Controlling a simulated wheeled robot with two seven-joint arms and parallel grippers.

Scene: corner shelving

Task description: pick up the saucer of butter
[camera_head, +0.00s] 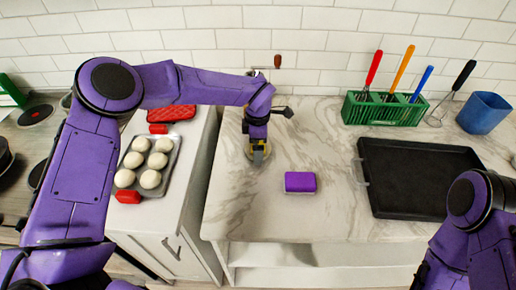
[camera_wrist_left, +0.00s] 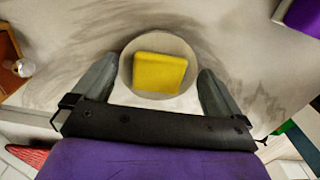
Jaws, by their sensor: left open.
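A yellow block of butter (camera_wrist_left: 160,72) sits on a round pale saucer (camera_wrist_left: 127,70), seen from above in the left wrist view. In the head view the saucer (camera_head: 249,153) is on the marble counter, mostly hidden behind my left gripper (camera_head: 259,158). My left gripper is open and empty, pointing down over the counter. In the left wrist view its two fingers (camera_wrist_left: 157,82) lie on either side of the saucer, with the saucer between them. I cannot tell the height of the fingertips over the counter. My right gripper is out of view; only part of that arm shows.
A purple block (camera_head: 300,182) lies on the counter right of the saucer. A black tray (camera_head: 420,175) is further right, with a green utensil rack (camera_head: 384,109) and a blue cup (camera_head: 484,113) behind. A tray of dough balls (camera_head: 148,160) is left. Front counter is clear.

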